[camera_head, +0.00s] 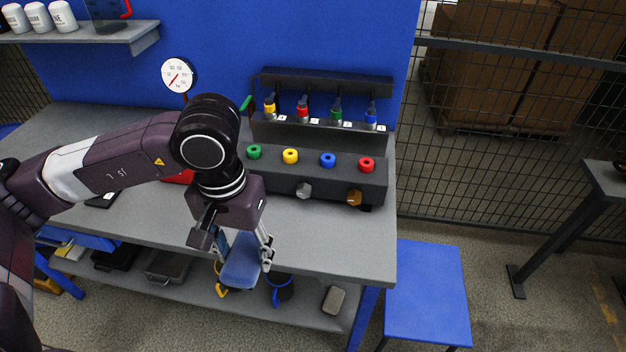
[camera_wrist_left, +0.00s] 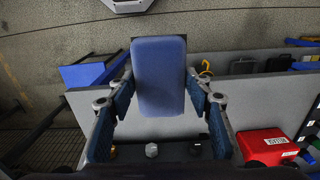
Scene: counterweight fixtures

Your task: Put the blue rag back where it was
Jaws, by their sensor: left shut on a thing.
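The blue rag (camera_head: 241,272) looks like a flat, rounded block. It is between the fingers of my left gripper (camera_head: 244,250), which is shut on it. In the head view it hangs at the front edge of the grey workbench (camera_head: 310,240), with the lower shelf behind it. In the left wrist view the rag (camera_wrist_left: 159,70) sits upright between the two fingers of the left gripper (camera_wrist_left: 160,92), sticking out past their tips. It looks clear of the bench top. My right gripper is not in view.
A dark fixture (camera_head: 330,178) with several coloured knobs stands on the bench. A red box (camera_wrist_left: 264,144) sits on the bench. A blue stool (camera_head: 427,290) stands right of the bench. The bench's right front is clear.

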